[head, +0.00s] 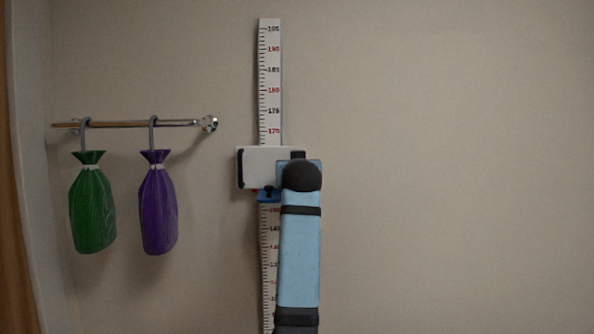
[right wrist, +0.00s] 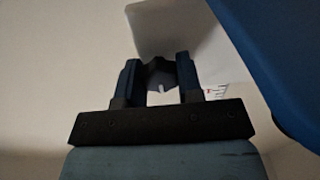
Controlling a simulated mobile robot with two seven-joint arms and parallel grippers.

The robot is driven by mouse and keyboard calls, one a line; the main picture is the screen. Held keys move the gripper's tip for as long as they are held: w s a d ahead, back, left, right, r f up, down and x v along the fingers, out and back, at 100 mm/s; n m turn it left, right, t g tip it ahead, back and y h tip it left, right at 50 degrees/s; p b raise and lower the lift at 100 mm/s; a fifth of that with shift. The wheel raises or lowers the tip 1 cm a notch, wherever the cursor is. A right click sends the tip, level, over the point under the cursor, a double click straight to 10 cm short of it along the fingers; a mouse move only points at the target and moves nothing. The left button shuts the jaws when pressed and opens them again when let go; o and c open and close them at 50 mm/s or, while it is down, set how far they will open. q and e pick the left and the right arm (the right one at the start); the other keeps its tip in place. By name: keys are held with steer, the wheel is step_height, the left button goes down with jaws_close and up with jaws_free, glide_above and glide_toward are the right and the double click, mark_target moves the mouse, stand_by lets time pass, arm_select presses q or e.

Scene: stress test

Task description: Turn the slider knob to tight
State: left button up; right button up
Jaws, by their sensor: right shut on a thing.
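A white slider block (head: 258,168) sits across the tall height scale (head: 270,75) on the wall; it also shows as the pale shape at the top of the right wrist view (right wrist: 165,25). My right arm covers its right part in the head view. In the right wrist view a dark knob (right wrist: 160,70) with a small pale mark sits at the block's lower side. My right gripper (right wrist: 159,77) has one finger on each side of the knob and is shut on it. Any tight or loose lettering is not readable. My left gripper is not in view.
A metal rail (head: 135,124) on the left wall carries a green bag (head: 92,208) and a purple bag (head: 158,205) on hooks. They hang clear of my right arm. The wall right of the scale is bare.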

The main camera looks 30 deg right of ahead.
steer(key=o, duration=0.9)
steer(key=b+v, duration=0.4)
steer(key=v, duration=1)
steer(key=shift+w, duration=0.1)
